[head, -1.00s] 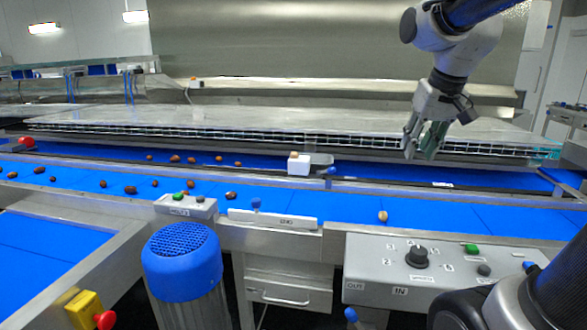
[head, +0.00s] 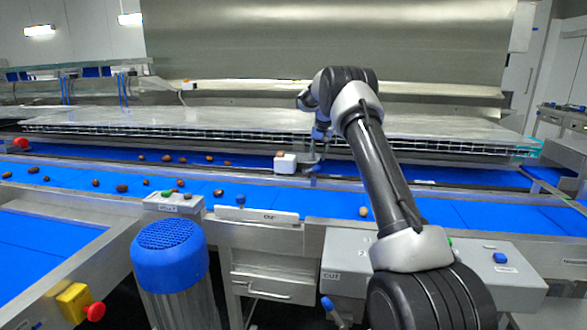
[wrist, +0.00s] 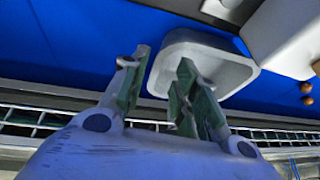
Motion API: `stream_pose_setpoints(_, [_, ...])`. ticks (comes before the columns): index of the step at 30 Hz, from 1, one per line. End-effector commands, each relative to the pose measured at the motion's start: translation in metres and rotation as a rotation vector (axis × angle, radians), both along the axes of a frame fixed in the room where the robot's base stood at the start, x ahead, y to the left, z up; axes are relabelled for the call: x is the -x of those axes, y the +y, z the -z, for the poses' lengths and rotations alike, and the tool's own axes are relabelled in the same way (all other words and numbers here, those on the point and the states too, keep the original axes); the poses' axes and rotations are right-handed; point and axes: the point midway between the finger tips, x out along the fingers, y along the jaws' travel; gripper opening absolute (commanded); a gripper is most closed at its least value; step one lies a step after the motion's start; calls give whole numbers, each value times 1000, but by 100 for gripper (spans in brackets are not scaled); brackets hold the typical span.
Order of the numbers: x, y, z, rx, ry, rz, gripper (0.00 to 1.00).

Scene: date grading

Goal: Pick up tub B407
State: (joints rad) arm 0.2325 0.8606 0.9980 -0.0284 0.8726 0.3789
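A small pale grey tub (wrist: 212,62) fills the upper middle of the wrist view, on the blue belt. No label on it is readable, so I cannot confirm B407. In the head view my arm largely hides it, beside a white box (head: 285,164). My gripper (wrist: 163,78) is open, with green-grey finger pads apart. The tub's near left edge shows between and behind the fingers. I cannot tell whether they touch it. The white box also shows at the upper right of the wrist view (wrist: 285,32), close to the tub.
Several brown dates (head: 168,158) lie on the blue belts, left of the white box. A metal deck with a mesh edge (head: 230,135) runs behind the far belt. A blue-capped drum (head: 169,255) and control panel (head: 500,285) stand in front.

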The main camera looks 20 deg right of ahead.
Motion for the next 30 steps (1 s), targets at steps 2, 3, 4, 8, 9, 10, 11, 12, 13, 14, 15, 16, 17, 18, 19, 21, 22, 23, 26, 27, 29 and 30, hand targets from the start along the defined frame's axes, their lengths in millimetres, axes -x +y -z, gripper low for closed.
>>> stream_pose_setpoints(2, [-4, -2, 9, -1, 1, 2, 30])
stream_pose_setpoints(3, [-6, -2, 13, -1, 2, 2, 30])
stream_pose_setpoints(4, [-7, -3, 16, -1, 1, 2, 30])
stream_pose_setpoints(8, [-14, -5, 31, -1, 2, 1, 30])
stream_pose_setpoints(9, [-17, -6, 36, -1, 2, 1, 30])
stream_pose_setpoints(10, [-19, -7, 41, -1, 3, 1, 30])
stream_pose_setpoints(11, [-22, -8, 45, -1, 2, 1, 30])
stream_pose_setpoints(12, [-25, -9, 51, -1, 3, 1, 30])
stream_pose_setpoints(13, [-27, -10, 54, 0, 1, 1, 30])
stream_pose_setpoints(14, [-28, -10, 58, -1, 2, 1, 30])
stream_pose_setpoints(15, [-30, -11, 63, 0, 1, 1, 30])
stream_pose_setpoints(16, [-32, -11, 65, 0, 0, 1, 30])
stream_pose_setpoints(17, [-33, -11, 66, 0, -1, 1, 30])
stream_pose_setpoints(18, [-33, -12, 68, 1, -2, 1, 30])
stream_pose_setpoints(19, [-34, -12, 69, 1, -2, 1, 30])
stream_pose_setpoints(21, [-34, -12, 69, 1, -2, 1, 30])
stream_pose_setpoints(22, [-34, -12, 69, 1, -2, 1, 30])
stream_pose_setpoints(23, [-34, -12, 69, 1, -2, 1, 30])
stream_pose_setpoints(26, [-34, -12, 69, 1, -2, 1, 23])
stream_pose_setpoints(27, [-34, -12, 69, 1, -2, 1, 15])
stream_pose_setpoints(29, [-34, -12, 69, 1, -2, 1, 4])
stream_pose_setpoints(30, [-34, -12, 69, 1, -2, 1, 0])
